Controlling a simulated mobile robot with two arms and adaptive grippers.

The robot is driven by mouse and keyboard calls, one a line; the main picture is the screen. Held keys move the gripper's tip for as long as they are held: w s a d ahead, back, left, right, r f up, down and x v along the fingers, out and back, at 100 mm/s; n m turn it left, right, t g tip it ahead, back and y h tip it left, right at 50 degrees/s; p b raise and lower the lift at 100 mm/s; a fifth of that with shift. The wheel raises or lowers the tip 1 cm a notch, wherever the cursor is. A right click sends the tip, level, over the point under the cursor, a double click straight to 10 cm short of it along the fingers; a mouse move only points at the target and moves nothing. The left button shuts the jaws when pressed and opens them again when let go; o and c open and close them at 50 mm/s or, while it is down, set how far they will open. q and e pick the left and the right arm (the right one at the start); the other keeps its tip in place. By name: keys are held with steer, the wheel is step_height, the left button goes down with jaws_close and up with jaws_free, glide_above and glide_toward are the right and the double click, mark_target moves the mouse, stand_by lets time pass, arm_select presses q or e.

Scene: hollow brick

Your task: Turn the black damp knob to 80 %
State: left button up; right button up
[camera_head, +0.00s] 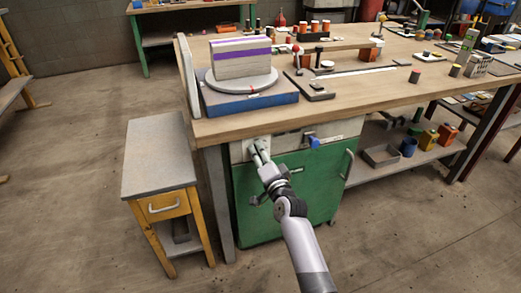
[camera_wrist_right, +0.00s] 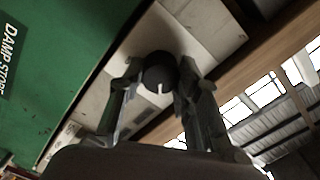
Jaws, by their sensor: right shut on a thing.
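The black damp knob (camera_wrist_right: 160,70) is round with a white pointer mark. It sits on a pale panel (camera_wrist_right: 185,35) above the green cabinet door, which reads "DAMP STO..." in the right wrist view. My right gripper (camera_wrist_right: 158,78) has one finger on each side of the knob and is shut on it. The white mark points toward the bottom of the right wrist view. In the head view my right gripper (camera_head: 258,152) reaches the panel under the bench top and covers the knob. The scale around the knob is not readable. My left gripper is not in view.
The green cabinet (camera_head: 315,180) stands under the wooden bench (camera_head: 340,105). A blue-handled latch (camera_head: 313,142) is right of my gripper. A yellow stool-like stand with a drawer (camera_head: 160,165) is at left. Open floor lies in front.

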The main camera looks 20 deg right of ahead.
arm_select(q)
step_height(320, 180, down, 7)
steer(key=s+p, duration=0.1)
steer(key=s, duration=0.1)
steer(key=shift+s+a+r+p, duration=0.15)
steer(key=shift+p, duration=0.2)
arm_select(e)
steer(key=shift+m, duration=4.8)
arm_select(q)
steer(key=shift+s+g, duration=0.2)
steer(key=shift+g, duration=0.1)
arm_select(e)
steer(key=o, duration=0.9)
steer(key=shift+f, duration=0.1)
steer(key=shift+o, duration=1.2)
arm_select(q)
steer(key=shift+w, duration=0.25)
